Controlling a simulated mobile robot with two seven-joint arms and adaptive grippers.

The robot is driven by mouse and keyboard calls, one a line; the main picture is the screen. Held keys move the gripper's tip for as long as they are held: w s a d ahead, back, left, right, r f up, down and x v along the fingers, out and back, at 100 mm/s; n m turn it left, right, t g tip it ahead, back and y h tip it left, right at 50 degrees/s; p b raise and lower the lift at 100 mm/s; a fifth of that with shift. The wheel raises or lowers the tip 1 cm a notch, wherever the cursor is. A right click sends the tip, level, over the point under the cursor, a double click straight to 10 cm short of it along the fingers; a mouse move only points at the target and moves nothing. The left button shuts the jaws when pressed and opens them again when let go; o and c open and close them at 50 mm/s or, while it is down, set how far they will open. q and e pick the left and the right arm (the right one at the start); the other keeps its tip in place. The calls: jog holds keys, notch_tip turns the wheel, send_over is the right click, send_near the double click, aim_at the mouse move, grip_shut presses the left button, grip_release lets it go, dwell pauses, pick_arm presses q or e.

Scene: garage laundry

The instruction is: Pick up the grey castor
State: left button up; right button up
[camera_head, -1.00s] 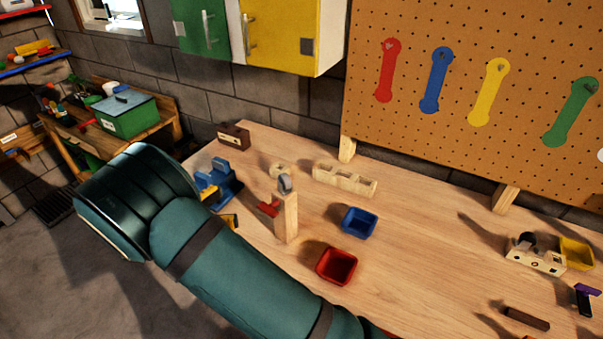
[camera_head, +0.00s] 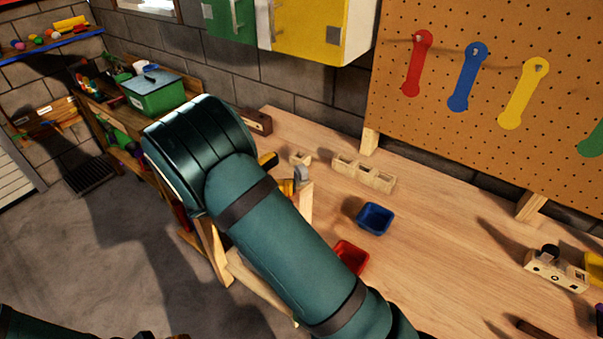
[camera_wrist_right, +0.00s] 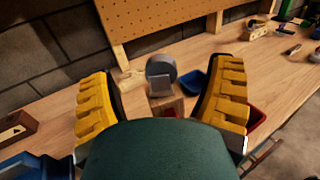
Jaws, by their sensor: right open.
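The grey castor (camera_head: 301,174) sits on top of an upright wooden post (camera_head: 306,200) on the workbench. It also shows in the right wrist view (camera_wrist_right: 161,70), with its round wheel upward and a flat plate facing the camera. My right gripper (camera_head: 278,174) is open, mostly hidden behind my own arm in the head view. In the right wrist view its yellow-padded fingers (camera_wrist_right: 166,78) stand wide apart on either side of the castor, with nothing held. The castor appears just ahead of the fingers; whether it is between the tips, I cannot tell.
A blue bin (camera_head: 375,218) and a red bin (camera_head: 350,257) stand right of the post. A wooden block with compartments (camera_head: 363,173) lies behind. A blue object (camera_wrist_right: 35,167) is at the wrist view's lower left. The bench's right middle is clear.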

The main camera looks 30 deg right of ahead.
aim_at(296, 168)
jog(key=d, duration=0.5)
jog(key=shift+s+d+f, duration=0.15)
jog(key=shift+f, duration=0.1)
jog(key=c, duration=1.3)
